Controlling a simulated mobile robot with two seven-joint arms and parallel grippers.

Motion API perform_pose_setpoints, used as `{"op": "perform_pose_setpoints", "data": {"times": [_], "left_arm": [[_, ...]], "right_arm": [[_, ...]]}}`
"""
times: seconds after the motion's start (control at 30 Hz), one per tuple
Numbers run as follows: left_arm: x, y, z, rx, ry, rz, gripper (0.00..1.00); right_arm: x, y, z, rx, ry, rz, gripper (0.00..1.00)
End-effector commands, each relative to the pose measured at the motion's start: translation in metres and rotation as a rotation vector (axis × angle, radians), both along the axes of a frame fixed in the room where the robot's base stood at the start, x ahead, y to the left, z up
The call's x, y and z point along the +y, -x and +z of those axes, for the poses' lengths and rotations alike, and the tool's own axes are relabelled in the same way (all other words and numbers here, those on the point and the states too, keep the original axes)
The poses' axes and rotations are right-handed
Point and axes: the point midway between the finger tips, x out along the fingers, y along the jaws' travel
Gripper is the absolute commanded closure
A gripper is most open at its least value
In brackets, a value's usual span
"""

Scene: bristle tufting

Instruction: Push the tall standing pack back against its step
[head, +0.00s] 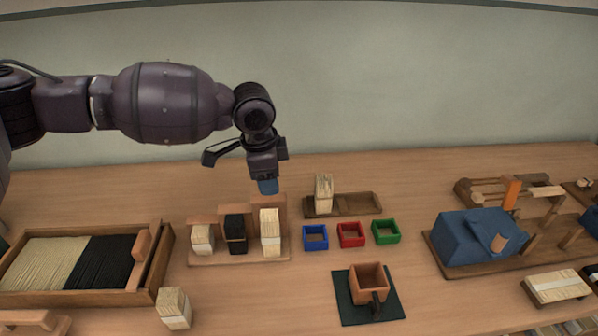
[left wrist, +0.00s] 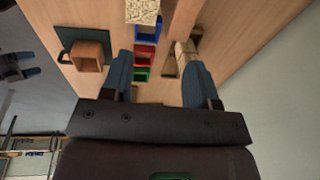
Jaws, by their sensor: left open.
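The tall standing pack (head: 270,232), a bundle of cream bristles with a white band, stands upright at the right end of a stepped wooden rack (head: 240,259). Its brown step (head: 283,208) rises behind it; I cannot tell whether they touch. My left gripper (head: 268,187) points down above and just behind the pack's top, apart from it. In the left wrist view the gripper (left wrist: 162,82) is open and empty. The top of the pack (left wrist: 142,11) shows at the upper edge there, beyond the fingertips. A dark shape with a blue tip (left wrist: 31,72) at the left may be my right gripper.
A short cream pack (head: 202,240) and a black pack (head: 236,234) stand left of the tall one. Blue (head: 315,237), red (head: 351,234) and green (head: 386,231) boxes lie to the right. Another pack (head: 324,194) stands in a tray (head: 361,203) behind them.

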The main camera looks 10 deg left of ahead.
Motion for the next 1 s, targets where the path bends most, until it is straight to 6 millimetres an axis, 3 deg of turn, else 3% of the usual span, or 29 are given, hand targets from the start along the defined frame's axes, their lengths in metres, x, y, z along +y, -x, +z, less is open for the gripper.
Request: {"op": "perform_pose_setpoints", "data": {"times": [0.2,0.67,0.87,1.0], "left_arm": [[0.010,0.021,-0.002,0.140,-0.055,0.003,0.46],[0.012,0.022,-0.004,0.145,-0.071,-0.010,0.46],[0.012,0.022,-0.020,0.147,-0.071,-0.010,0.46],[0.012,0.022,-0.043,0.150,-0.071,-0.010,0.46]], "right_arm": [[-0.001,-0.001,0.001,-0.002,0.000,-0.001,0.22],[0.002,0.000,0.000,-0.001,-0.006,-0.003,0.22],[0.001,0.001,-0.004,0.005,-0.004,-0.002,0.22],[0.000,0.002,-0.007,0.008,0.000,0.002,0.22]]}}
